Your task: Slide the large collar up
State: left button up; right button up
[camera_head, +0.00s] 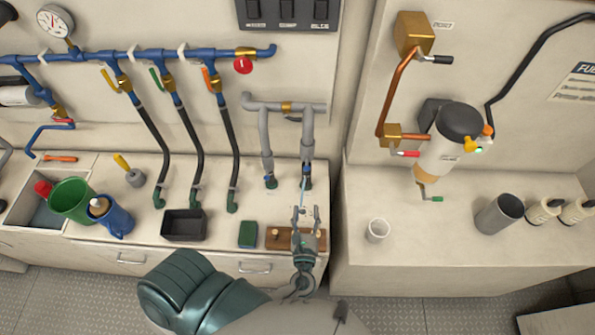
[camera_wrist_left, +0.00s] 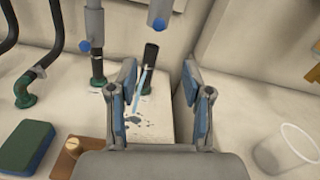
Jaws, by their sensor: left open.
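My left gripper (camera_head: 307,213) is open and empty above the counter, its fingers pointing at the foot of the right grey pipe (camera_head: 307,140). It also shows in the left wrist view (camera_wrist_left: 160,75). Two grey vertical pipes end in wider sleeve-like parts with blue knobs. In the left wrist view, one grey sleeve (camera_wrist_left: 160,8) is cut by the top edge, ahead of the fingers and apart from them; the other sleeve (camera_wrist_left: 95,24) is to the left. I cannot tell which is the large collar. A thin light-blue streak (camera_wrist_left: 141,92) runs down beside a black stub (camera_wrist_left: 151,54). My right gripper is not seen.
A wooden block (camera_head: 277,238) and a green sponge (camera_head: 248,234) lie left of the gripper. A black tray (camera_head: 184,226) is further left. Black hoses (camera_head: 233,140) hang at the left.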

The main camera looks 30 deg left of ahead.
pick_arm(q)
jog(key=a+x, duration=0.1)
jog(key=x, duration=0.1)
jog(key=p, duration=0.2)
send_near(308, 170)
jog(key=w+a, duration=0.2)
jog(key=x, duration=0.8)
jog(key=shift+w+d+p, duration=0.15)
jog(key=shift+d+p, duration=0.2)
jog(key=shift+p, duration=0.05)
jog(key=shift+w+a+f, duration=0.1)
jog(key=shift+w+a, duration=0.4)
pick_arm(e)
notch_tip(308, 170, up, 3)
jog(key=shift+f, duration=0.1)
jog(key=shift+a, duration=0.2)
pick_arm(q)
jog(key=shift+d, duration=0.2)
grip_shut()
